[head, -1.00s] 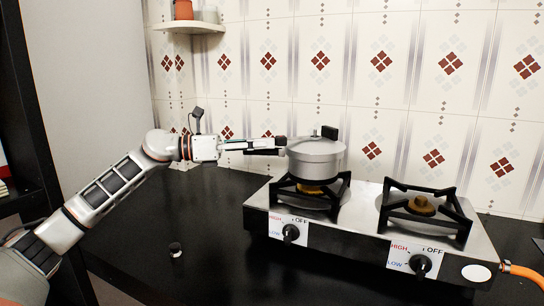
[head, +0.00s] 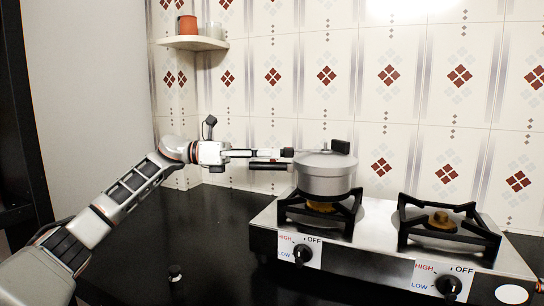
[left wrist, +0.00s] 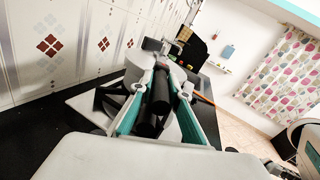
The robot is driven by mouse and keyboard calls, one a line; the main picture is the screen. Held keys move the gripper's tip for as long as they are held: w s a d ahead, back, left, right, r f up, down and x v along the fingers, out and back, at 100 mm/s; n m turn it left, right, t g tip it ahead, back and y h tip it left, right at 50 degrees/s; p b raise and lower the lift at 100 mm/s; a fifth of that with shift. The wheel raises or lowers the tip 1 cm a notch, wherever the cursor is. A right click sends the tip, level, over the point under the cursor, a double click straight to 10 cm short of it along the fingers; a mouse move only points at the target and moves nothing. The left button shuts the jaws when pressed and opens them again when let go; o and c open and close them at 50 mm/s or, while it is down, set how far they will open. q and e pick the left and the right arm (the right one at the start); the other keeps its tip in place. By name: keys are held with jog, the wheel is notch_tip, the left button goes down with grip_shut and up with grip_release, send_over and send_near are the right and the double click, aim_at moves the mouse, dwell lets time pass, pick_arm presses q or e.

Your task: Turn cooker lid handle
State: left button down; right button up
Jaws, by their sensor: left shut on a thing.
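A grey metal cooker (head: 325,178) stands upright on the left burner, its lid (head: 318,158) on top. A small black block (head: 340,147) sits at the lid's rear right. A black handle (head: 268,166) points left from the cooker. My left gripper (head: 288,155) is at the cooker's left side, shut on the black handle. In the left wrist view, my left gripper (left wrist: 162,84) has teal-lined fingers on either side of the black handle (left wrist: 152,118), with the cooker just beyond. The exact contact is partly hidden. My right gripper is not in view.
The steel stove (head: 375,235) has two front knobs, left (head: 303,254) and right (head: 448,286). The right burner (head: 440,222) is empty. A small dark knob-like object (head: 175,273) is on the black counter (head: 215,230). A corner shelf (head: 192,43) holds cups.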

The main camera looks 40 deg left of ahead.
pick_arm(q)
jog(key=shift+w+a, duration=0.1)
dwell(0.3)
jog(key=c, duration=1.9)
grip_release()
jog(key=v, duration=1.2)
